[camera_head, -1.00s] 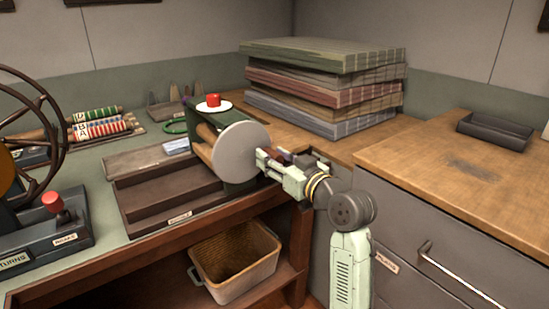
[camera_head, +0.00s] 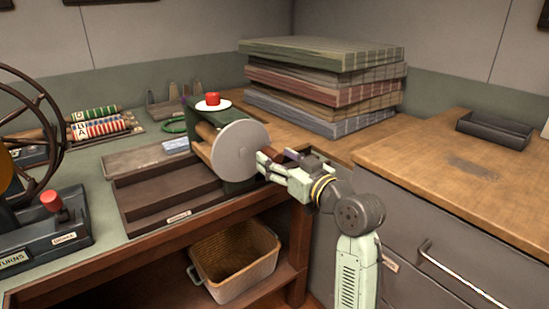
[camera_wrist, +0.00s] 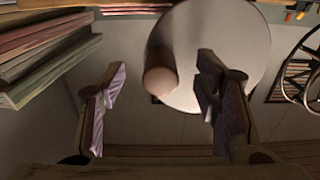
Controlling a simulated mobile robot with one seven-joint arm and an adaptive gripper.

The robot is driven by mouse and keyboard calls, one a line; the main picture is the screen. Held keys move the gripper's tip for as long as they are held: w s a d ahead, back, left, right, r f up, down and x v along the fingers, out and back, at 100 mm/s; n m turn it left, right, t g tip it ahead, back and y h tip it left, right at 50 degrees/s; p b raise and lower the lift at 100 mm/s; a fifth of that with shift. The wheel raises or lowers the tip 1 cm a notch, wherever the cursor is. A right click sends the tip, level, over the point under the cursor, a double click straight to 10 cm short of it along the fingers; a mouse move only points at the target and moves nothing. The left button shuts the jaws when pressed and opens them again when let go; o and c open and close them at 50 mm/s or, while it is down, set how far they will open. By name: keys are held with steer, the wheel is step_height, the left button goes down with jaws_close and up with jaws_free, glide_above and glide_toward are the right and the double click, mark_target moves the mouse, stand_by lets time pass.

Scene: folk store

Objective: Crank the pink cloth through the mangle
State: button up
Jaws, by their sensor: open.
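The mangle (camera_head: 229,187) stands on the green counter, with a dark green frame, wooden rollers (camera_head: 205,131) and a pale round crank disc (camera_head: 238,152) on its right side. A red knob (camera_head: 212,99) on a white round plate tops it. My gripper (camera_head: 272,163) is at the disc's right side. I cannot make out the pink cloth.
Stacked cloth boards (camera_head: 322,84) stand behind. A wicker basket (camera_head: 236,262) sits on the shelf below. A spoked wheel (camera_head: 50,128) stands far left. The right-hand worktop (camera_head: 450,160) is mostly clear.

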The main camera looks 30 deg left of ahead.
steer(key=v, duration=0.7)
steer(key=shift+b, duration=0.4)
steer(key=shift+d, duration=0.1)
